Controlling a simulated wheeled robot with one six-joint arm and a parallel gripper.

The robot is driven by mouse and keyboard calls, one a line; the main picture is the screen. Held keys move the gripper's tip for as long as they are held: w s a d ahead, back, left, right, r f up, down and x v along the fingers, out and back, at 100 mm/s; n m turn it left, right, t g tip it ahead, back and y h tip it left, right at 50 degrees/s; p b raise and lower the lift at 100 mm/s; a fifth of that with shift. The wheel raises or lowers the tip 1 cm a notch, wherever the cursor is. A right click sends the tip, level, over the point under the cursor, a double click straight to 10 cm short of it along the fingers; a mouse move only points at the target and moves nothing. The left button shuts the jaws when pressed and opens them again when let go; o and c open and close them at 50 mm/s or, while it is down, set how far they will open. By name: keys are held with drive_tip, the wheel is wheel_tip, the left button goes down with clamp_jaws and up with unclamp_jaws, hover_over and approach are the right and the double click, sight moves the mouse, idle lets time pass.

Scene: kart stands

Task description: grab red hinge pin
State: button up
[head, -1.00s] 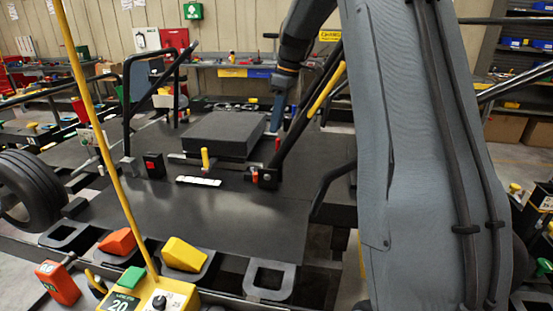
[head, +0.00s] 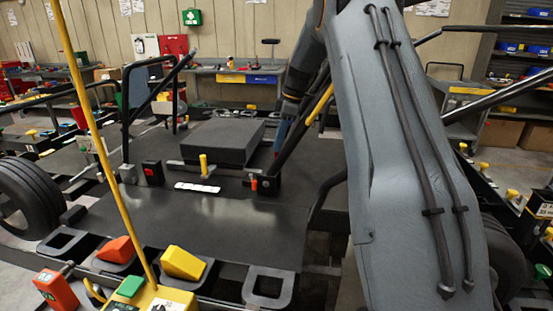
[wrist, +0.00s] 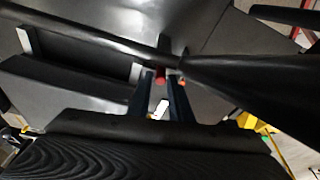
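My gripper (wrist: 160,76) reaches forward in the wrist view, its two dark blue fingers apart. A small red pin (wrist: 160,73) shows between the fingertips, close to a black bar; I cannot tell whether the fingers touch it. A second red-orange piece (wrist: 182,83) shows just right of the right fingertip. In the head view my gripper (head: 280,135) points down beside the slanted black bars, right of the raised black block. A small red-orange piece (head: 254,184) stands by a black bracket on the deck below it.
A raised black block (head: 222,140) lies left of my gripper. A yellow upright handle (head: 203,163) and a white label strip (head: 197,187) are in front of it. Slanted black bars (head: 300,140) run close by the gripper. Yellow (head: 183,263) and red (head: 116,250) wedges sit at the deck's front edge.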

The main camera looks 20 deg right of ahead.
drive_tip(key=shift+a+f, duration=0.1)
drive_tip(key=shift+f, duration=0.2)
clamp_jaws()
drive_tip(key=shift+r, duration=0.1)
